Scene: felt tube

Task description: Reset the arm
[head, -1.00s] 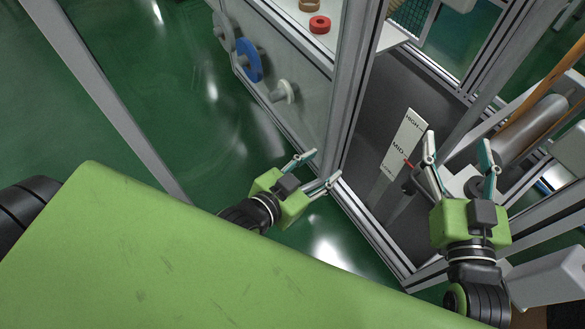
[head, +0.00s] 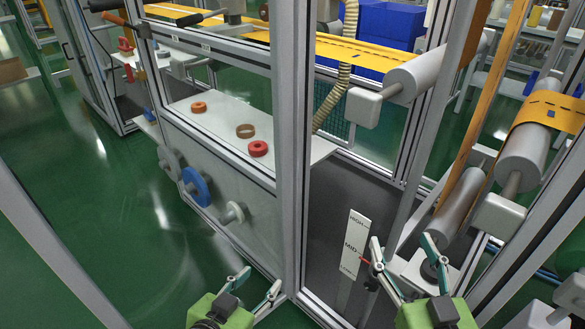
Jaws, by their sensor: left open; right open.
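My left gripper (head: 257,287) is at the bottom of the head view, in front of the machine's corner post. Its two fingers are spread and nothing is between them. My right gripper (head: 402,262) is to the right of that post, at the machine's frame opening. Its fingers are spread wide and no object shows between them. Its left finger is close to the red pointer on the level scale (head: 354,246), which reads HIGH, MID and LOW. I cannot tell whether they touch. Most of both arms is below the picture.
The aluminium corner post (head: 290,150) stands between my grippers. A white shelf (head: 215,125) holds red and brown rings. A blue wheel (head: 195,186) sits on the side panel. Grey rollers (head: 522,155) and an orange web (head: 548,110) are at the right. Green floor is clear at the left.

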